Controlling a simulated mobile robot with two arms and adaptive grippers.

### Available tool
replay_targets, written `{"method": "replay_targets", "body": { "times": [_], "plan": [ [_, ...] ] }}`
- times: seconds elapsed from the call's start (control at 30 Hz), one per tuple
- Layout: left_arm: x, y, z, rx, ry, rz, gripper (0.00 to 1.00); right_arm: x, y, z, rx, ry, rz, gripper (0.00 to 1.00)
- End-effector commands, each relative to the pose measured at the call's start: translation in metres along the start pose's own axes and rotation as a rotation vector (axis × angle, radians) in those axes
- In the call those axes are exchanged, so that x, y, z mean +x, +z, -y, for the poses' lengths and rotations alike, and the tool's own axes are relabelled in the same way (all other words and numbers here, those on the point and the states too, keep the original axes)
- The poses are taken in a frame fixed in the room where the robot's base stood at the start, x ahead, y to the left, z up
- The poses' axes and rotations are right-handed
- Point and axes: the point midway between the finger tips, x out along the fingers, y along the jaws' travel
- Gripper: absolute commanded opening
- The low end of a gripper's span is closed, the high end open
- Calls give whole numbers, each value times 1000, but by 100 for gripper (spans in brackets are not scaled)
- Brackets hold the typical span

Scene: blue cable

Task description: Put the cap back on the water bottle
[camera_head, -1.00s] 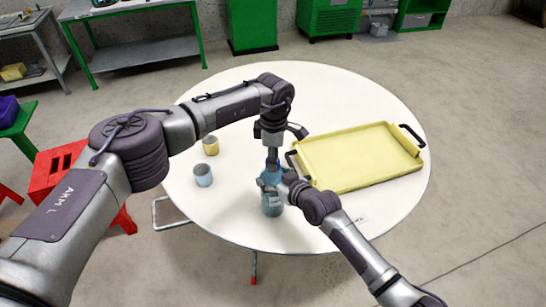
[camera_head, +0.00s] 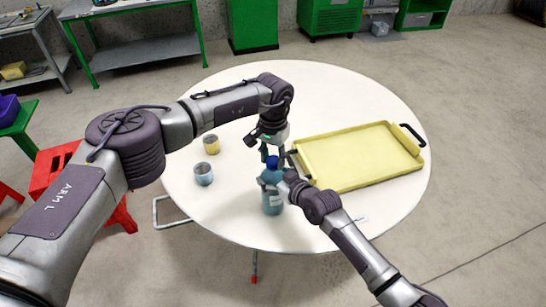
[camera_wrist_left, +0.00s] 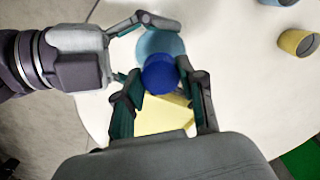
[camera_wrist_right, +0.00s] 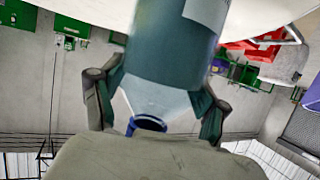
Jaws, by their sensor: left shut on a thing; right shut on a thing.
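The light-blue bottle (camera_head: 272,204) stands upright near the front of the round white table. My right gripper (camera_head: 271,181) is shut around its upper part; the right wrist view shows the bottle (camera_wrist_right: 172,50) between both fingers. The dark-blue cap (camera_head: 271,162) is at the top of the bottle, and it also shows in the left wrist view (camera_wrist_left: 159,74). My left gripper (camera_head: 270,152) comes from above and behind, shut on the cap, with a finger on each side of it. Whether the cap sits fully on the neck cannot be told.
A yellow tray (camera_head: 350,178) with black handles lies to the right of the bottle. A light-blue cup (camera_head: 203,180) and a yellow cup (camera_head: 211,145) stand to the left. The round table (camera_head: 225,215) is otherwise clear, with its front edge close to the bottle.

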Motion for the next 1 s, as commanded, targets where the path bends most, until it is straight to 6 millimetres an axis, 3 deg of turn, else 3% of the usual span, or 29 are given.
{"method": "replay_targets", "body": {
  "times": [0.2,0.23,0.37,0.73,1.0],
  "plan": [
    [-1,0,0,-1,0,-1,26,0,1,0,-1,0,2,0],
    [-1,0,0,-1,0,-1,43,0,1,0,-1,0,2,0],
    [-1,0,0,-2,0,-1,64,0,1,0,-1,0,2,0],
    [-4,0,0,-3,0,-1,65,0,1,0,0,0,2,0],
    [-36,-1,1,-3,-2,-2,65,0,1,0,0,0,2,0]
  ]
}}
